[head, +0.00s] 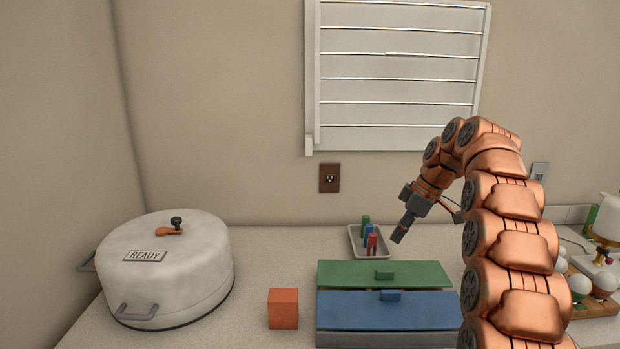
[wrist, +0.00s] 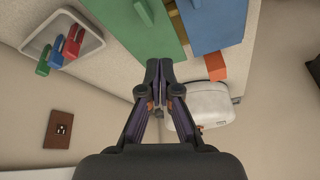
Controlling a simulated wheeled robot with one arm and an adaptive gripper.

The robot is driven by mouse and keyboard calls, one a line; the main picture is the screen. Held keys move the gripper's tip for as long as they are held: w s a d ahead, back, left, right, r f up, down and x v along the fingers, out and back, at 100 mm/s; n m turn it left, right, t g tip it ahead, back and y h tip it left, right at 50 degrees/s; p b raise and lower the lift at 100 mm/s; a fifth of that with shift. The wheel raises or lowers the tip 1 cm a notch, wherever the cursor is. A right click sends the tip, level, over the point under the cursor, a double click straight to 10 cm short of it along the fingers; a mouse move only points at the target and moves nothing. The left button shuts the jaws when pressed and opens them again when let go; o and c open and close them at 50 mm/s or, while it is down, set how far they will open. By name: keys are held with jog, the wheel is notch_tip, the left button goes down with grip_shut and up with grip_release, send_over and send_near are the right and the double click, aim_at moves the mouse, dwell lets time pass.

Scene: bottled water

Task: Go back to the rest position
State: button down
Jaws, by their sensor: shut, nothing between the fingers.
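My gripper (head: 398,236) hangs from my copper-coloured arm above the counter, over the back edge of the green-lidded box and right of the small tray. In the wrist view my gripper (wrist: 158,66) has its fingertips together with nothing between them. It touches no object that I can see. My arm arches up from the lower right of the head view and bends down toward the gripper.
A small tray (head: 354,246) holds red, blue and green pieces. Green (head: 420,273) and blue (head: 350,312) lids lie in front. An orange cube (head: 283,309) and a white pot (head: 205,270) stand left. Eggs (head: 579,286) are at the right.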

jog(key=s+a+r+m+g, duration=0.1)
jog(key=s+a+m, duration=0.35)
jog(key=s, duration=0.65)
jog(key=s+f+m+h, duration=0.1)
jog(key=s+f, duration=0.3)
jog(key=s, duration=0.8)
jog(key=s+f+m+g+h, duration=0.1)
jog(key=s+f+m, duration=0.3)
jog(key=s, duration=0.9)
jog(key=s+f+m+g+h, duration=0.1)
jog(key=s+f+m+h, duration=0.1)
jog(key=s, duration=1)
notch_tip(320, 180, down, 2)
jog(key=shift+s+f+m, duration=0.1)
jog(key=shift+s+m, duration=0.05)
jog(key=shift+m, duration=0.6)
